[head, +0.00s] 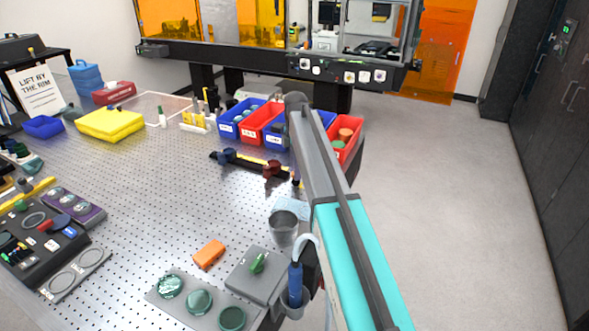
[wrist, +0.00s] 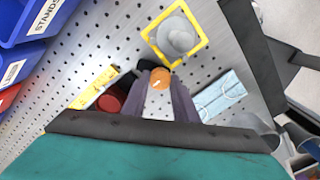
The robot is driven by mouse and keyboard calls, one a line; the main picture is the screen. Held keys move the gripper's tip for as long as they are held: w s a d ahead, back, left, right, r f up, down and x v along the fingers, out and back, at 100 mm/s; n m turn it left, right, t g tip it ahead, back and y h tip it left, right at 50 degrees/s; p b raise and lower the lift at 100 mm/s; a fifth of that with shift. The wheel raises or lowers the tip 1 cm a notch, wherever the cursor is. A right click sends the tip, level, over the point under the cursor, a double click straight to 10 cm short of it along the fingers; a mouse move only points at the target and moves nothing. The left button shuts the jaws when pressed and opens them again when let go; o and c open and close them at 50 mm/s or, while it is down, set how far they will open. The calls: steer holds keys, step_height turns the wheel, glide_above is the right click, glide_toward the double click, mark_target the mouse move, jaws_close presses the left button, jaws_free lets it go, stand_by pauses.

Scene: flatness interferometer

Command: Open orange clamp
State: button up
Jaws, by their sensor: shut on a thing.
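The orange clamp shows in the wrist view as a round orange knob (wrist: 160,78) with a small white mark, beside a dark part. My gripper (wrist: 162,88) has its two grey-purple fingers on either side of this knob and is shut on it. The part of the clamp below the knob is hidden by the fingers. In the head view my arm covers this area, and I cannot make out the gripper there.
In the wrist view, a red knob (wrist: 110,101) and a yellow scale strip (wrist: 95,86) lie left of the fingers. A yellow square frame (wrist: 149,34) is above, and a pale blue cloth (wrist: 220,96) right. Blue bins (wrist: 20,22) stand at the left edge.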

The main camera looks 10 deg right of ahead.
steer(key=shift+w+d+r, duration=0.1)
steer(key=shift+w, duration=0.05)
steer(key=o, duration=1.1)
steer(key=shift+c, duration=0.2)
step_height(320, 180, up, 14)
steer(key=b, duration=0.3)
steer(key=shift+f, duration=0.2)
